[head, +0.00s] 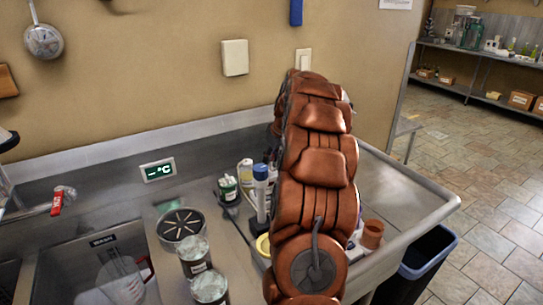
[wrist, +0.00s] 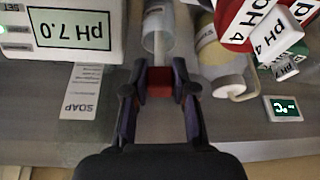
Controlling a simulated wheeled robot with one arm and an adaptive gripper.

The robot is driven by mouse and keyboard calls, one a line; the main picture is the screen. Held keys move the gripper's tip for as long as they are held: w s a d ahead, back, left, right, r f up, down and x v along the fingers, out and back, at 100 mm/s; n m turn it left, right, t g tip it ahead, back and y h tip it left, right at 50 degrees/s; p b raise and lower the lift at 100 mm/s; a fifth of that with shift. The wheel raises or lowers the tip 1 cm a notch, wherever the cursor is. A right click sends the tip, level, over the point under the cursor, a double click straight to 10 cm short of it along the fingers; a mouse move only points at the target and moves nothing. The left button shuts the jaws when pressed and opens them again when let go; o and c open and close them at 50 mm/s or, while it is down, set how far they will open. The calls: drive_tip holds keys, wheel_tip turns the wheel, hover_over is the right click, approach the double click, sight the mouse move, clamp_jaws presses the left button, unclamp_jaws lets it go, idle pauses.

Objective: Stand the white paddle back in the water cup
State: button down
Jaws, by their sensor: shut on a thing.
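My gripper (wrist: 160,84) shows in the wrist view, its two dark fingers closed on a small red block. A pale shaft, which looks like the white paddle (wrist: 158,46), runs from this red block up into a grey, see-through cup, likely the water cup (wrist: 147,38). The paddle's far end is hidden or unclear, and I cannot tell whether it touches the cup's bottom. In the head view my arm covers the gripper, the paddle and the cup.
In the wrist view, a pH meter (wrist: 76,30) and soap label (wrist: 82,92) are left; a cream bottle (wrist: 215,58), pH 4 packs (wrist: 270,35) and °C display (wrist: 284,108) are right. The head view shows a sink (head: 95,262), several jars (head: 194,256) and a bin (head: 425,258).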

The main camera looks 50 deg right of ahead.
drive_tip(key=shift+f, duration=0.25)
drive_tip(key=c, duration=0.9)
unclamp_jaws()
drive_tip(key=shift+o, duration=0.4)
drive_tip(key=o, duration=0.4)
drive_tip(key=shift+o, duration=0.2)
drive_tip(key=shift+r, duration=3.05)
